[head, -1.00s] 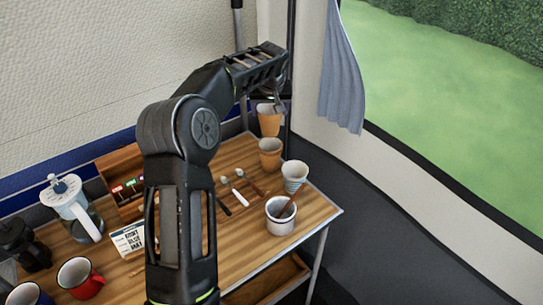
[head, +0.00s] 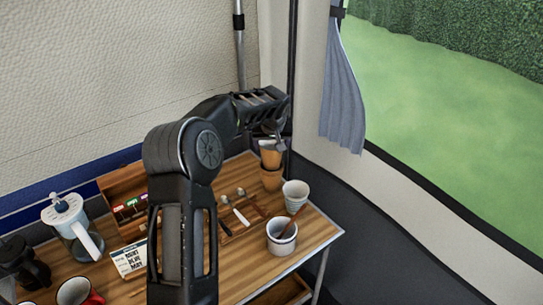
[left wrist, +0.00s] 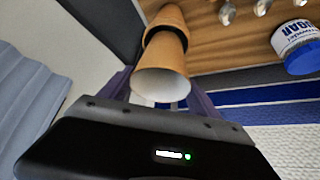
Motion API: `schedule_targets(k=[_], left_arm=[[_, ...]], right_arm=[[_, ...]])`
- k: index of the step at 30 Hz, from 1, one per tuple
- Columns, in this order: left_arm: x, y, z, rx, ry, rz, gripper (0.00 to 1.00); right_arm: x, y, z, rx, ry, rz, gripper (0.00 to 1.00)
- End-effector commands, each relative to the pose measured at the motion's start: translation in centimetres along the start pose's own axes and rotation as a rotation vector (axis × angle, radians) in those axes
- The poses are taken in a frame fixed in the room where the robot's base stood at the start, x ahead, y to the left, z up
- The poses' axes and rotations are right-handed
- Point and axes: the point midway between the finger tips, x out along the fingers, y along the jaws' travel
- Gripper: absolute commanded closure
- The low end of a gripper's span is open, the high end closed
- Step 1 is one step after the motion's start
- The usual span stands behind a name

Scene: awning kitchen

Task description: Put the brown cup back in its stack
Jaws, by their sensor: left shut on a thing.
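The brown cup (head: 270,157) is held upright by my left gripper (head: 277,134) at the far end of the table, directly above another brown cup, the stack (head: 271,180). In the head view its lower end overlaps the stack's mouth. In the left wrist view the held cup (left wrist: 165,60) has its opening toward the camera, between the fingers of the gripper (left wrist: 158,92). The stack (left wrist: 168,17) lies in line behind it, with a dark band between them. I cannot tell how deep the held cup sits in it. My right gripper is not in view.
A pale paper cup (head: 295,195) and a white pot (head: 281,240) with a brown stick stand nearby. Spoons (head: 238,212) lie left of the stack. The wall and dark post are close behind the gripper. A sugar jar (left wrist: 297,46) shows in the wrist view.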

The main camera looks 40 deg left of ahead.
Motion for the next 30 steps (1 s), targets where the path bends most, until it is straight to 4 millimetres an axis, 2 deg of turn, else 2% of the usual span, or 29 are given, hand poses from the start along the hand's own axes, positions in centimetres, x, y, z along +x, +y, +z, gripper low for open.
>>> schedule_targets(k=[9, 18, 30], left_arm=[[3.8, -0.1, 2.3, 0.001, -0.004, -0.001, 0.65], [4.1, 0.0, 2.4, 0.0, -0.001, 0.0, 0.65], [5.1, 0.0, 3.0, 0.001, -0.002, -0.001, 0.65]], right_arm=[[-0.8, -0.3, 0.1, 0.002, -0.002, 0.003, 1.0], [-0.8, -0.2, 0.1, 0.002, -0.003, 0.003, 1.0], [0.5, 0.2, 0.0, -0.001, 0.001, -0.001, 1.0]])
